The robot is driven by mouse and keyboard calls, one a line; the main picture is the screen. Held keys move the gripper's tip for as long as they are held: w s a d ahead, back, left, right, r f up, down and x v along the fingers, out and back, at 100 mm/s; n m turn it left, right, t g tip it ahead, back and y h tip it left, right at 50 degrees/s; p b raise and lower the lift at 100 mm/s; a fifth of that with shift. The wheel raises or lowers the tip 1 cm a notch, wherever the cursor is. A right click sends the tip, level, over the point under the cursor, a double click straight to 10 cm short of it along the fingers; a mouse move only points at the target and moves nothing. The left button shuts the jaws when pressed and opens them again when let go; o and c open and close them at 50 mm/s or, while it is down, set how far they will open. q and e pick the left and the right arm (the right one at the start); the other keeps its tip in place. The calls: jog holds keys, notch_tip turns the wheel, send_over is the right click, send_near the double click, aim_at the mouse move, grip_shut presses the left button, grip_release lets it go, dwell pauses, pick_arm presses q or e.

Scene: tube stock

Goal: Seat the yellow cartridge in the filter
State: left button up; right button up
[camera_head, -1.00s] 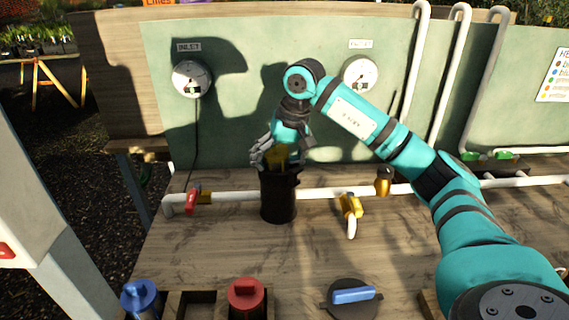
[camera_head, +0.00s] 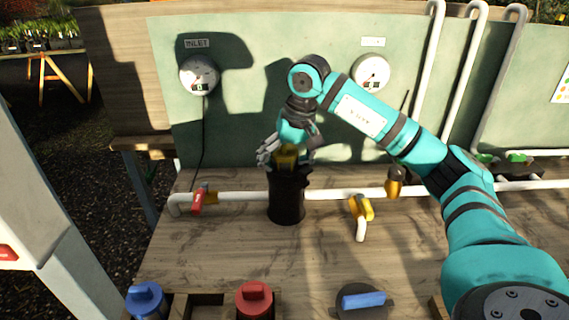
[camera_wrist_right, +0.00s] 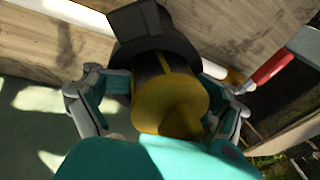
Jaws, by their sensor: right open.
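The yellow cartridge (camera_head: 287,152) stands in the mouth of the black filter housing (camera_head: 287,200), its upper part showing above the rim. In the right wrist view the cartridge (camera_wrist_right: 172,104) is a yellow cylinder with a dark stripe and a yellow knob, and its far end meets the black housing (camera_wrist_right: 150,32). How deep it sits is hidden. My right gripper (camera_head: 286,148) is over the housing. In the wrist view its open fingers (camera_wrist_right: 158,97) lie on both sides of the cartridge, with gaps visible. My left gripper is not in view.
A white pipe (camera_head: 240,197) runs behind the housing, with a red-handled valve (camera_head: 198,200) left and a yellow-handled valve (camera_head: 362,208) right. Blue (camera_head: 146,300) and red (camera_head: 254,298) cartridges and a black cap with blue handle (camera_head: 362,300) are at the front. The bench between is clear.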

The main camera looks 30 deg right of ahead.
aim_at(292, 151)
jog(key=shift+s+r+g, duration=0.25)
jog(key=shift+s+g, duration=0.05)
jog(key=shift+t+y, duration=0.3)
jog(key=shift+t, duration=0.1)
jog(key=v, duration=0.6)
jog(key=shift+s+d+r, duration=0.1)
jog(key=shift+s+d, duration=0.05)
jog(key=shift+r, duration=0.55)
jog(key=shift+d, duration=0.1)
